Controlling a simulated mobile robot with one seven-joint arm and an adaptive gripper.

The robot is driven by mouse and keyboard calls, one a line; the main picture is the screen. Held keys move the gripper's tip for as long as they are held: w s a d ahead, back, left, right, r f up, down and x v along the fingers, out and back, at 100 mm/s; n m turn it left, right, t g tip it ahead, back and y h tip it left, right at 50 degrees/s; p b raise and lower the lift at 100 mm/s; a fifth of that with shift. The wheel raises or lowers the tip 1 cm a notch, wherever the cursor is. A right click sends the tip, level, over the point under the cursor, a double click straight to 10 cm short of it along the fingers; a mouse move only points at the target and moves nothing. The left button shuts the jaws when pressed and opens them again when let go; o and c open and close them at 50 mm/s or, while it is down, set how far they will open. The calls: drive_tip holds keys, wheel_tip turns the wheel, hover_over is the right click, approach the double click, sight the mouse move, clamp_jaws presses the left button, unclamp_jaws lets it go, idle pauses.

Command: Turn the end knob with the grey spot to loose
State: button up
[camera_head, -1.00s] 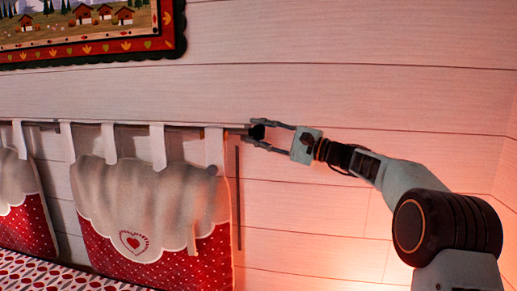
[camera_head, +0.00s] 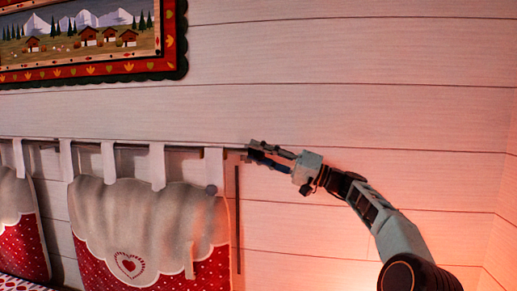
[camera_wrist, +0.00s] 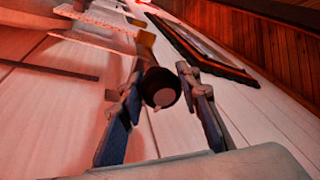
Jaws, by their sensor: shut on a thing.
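The end knob (camera_wrist: 161,84) is dark and round with a paler end face in the wrist view. It sits at the end of the curtain rod (camera_head: 130,147). My gripper (camera_head: 254,150) is shut on it, with one finger on each side. In the wrist view my gripper (camera_wrist: 159,72) has its left finger against the knob; contact on the right is hard to judge.
A red and beige hanging cloth (camera_head: 150,220) hangs from the rod by loops. A thin dark vertical strip (camera_head: 238,220) is on the wall. A framed picture (camera_head: 90,40) hangs upper left. The wall at right is bare.

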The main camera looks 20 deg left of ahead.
drive_tip(key=shift+n+g+p, duration=0.4)
drive_tip(key=shift+n, duration=0.3)
drive_tip(key=shift+f, duration=0.1)
drive_tip(key=o, duration=1.2)
drive_tip(key=shift+c, duration=0.2)
drive_tip(key=v, duration=1.2)
drive_tip(key=shift+a, duration=0.1)
